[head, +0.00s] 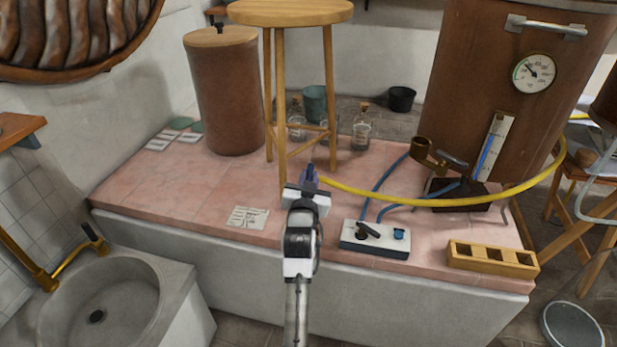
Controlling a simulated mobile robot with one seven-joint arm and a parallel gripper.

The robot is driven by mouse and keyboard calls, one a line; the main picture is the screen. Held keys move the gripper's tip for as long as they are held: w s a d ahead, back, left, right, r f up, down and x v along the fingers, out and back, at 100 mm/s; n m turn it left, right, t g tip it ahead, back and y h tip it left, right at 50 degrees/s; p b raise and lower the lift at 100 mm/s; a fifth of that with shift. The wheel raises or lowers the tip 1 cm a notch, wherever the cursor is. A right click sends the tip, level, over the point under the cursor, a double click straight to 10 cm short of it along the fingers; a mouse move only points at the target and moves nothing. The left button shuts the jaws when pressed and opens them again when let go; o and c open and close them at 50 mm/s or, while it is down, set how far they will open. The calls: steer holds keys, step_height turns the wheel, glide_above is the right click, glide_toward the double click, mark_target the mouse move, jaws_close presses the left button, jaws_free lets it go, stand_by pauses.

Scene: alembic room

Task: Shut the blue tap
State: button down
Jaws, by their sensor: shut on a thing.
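A small white and dark tap block (375,240) sits near the front edge of the pink tiled platform. A blue tap (399,234) is on its right part and a black tap (368,231) on its left part. Blue hoses rise from behind the block toward the burner. My gripper (309,183) is to the left of and beyond the block, apart from the blue tap. It is shut on a small dark blue piece (310,175) at the left end of the yellow hose (420,200). My gripper partly hides this piece, and its join to the hose is unclear.
A wooden stool (290,12) stands just beyond my gripper. A large copper vessel (480,90) stands over the burner (458,190) at right. A wooden rack (492,259) lies right of the block. A paper card (247,217) lies left; tiles around it are clear.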

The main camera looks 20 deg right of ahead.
steer(key=shift+s+d+n+t+y, duration=0.1)
steer(key=shift+d+n+t+y, duration=0.2)
steer(key=shift+y, duration=0.4)
steer(key=shift+d+f+n+t+y, duration=0.15)
steer(key=shift+n+t+y, duration=0.25)
steer(key=shift+n+y, duration=0.65)
steer(key=shift+w+d+n+g+y+b, duration=0.3)
steer(key=shift+n+g+y+b, duration=0.95)
steer(key=shift+n+y+b, duration=1.35)
steer(key=shift+w+d+n+g+y+b, duration=0.1)
steer(key=shift+d+n+g+y+b, duration=0.45)
steer(key=shift+n+g+y+b, duration=1.95)
steer(key=shift+w+d+n+g+y+b, duration=0.15)
steer(key=shift+d+n+y+b, duration=0.25)
steer(key=shift+n+y+b, duration=2.35)
steer(key=m+y, duration=0.1)
steer(key=y, duration=0.2)
steer(key=shift+m+y, duration=0.3)
steer(key=shift+m, duration=0.1)
steer(key=c, duration=1.3)
jaws_free()
steer(key=shift+c, duration=0.2)
